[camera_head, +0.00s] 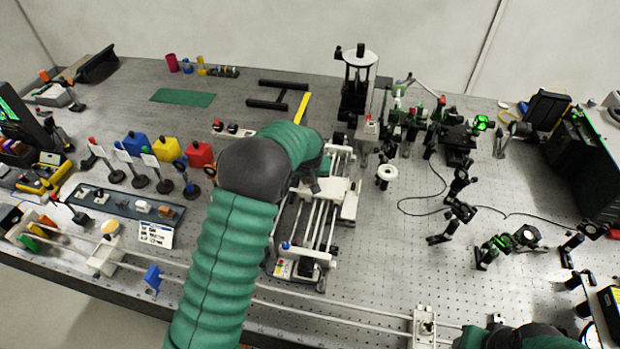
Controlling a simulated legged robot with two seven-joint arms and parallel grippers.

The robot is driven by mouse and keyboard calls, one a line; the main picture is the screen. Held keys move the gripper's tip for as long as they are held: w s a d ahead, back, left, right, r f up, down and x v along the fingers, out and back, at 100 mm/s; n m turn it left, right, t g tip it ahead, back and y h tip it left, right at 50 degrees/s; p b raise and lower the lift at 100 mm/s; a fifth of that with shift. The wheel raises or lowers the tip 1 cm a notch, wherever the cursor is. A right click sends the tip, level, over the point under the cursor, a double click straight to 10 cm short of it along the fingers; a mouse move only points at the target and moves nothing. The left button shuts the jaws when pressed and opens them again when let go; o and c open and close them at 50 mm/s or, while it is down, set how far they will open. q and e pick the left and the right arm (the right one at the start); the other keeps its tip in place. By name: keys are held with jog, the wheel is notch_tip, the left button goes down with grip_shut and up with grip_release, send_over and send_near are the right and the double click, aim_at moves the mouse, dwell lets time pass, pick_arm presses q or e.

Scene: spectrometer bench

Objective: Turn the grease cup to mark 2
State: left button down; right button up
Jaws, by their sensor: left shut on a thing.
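My left arm comes up from the bottom and bends over the white rail machine (349,206) in the middle of the bench. My left gripper (316,186) points down at the machine's white carriage and is shut on a small part there. That part is mostly hidden by the gripper and wrist; by its place it seems to be the grease cup, but its marks cannot be read. Part of my right arm shows at the bottom right edge; its gripper is out of view.
White rails (330,312) run along the front edge. A blue tray (120,203) and colored blocks stand left. Optics mounts (462,210) and a loose black cable fill the right. A white round-topped post (386,173) stands just right of the machine.

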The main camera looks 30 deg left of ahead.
pick_arm(q)
jog(key=shift+m+h, duration=0.3)
jog(key=shift+m, duration=0.3)
jog(key=c, duration=1.6)
grip_release()
jog(key=shift+s, duration=0.1)
jog(key=shift+o, duration=1.3)
jog(key=shift+r, duration=0.1)
jog(key=shift+s+d+r+b, duration=0.15)
jog(key=shift+r+b, duration=0.2)
jog(key=shift+b, duration=0.2)
jog(key=s+d+b, duration=0.2)
jog(key=s+d, duration=0.2)
jog(key=s, duration=0.7)
jog(key=shift+s+r, duration=0.15)
jog(key=shift+s, duration=0.05)
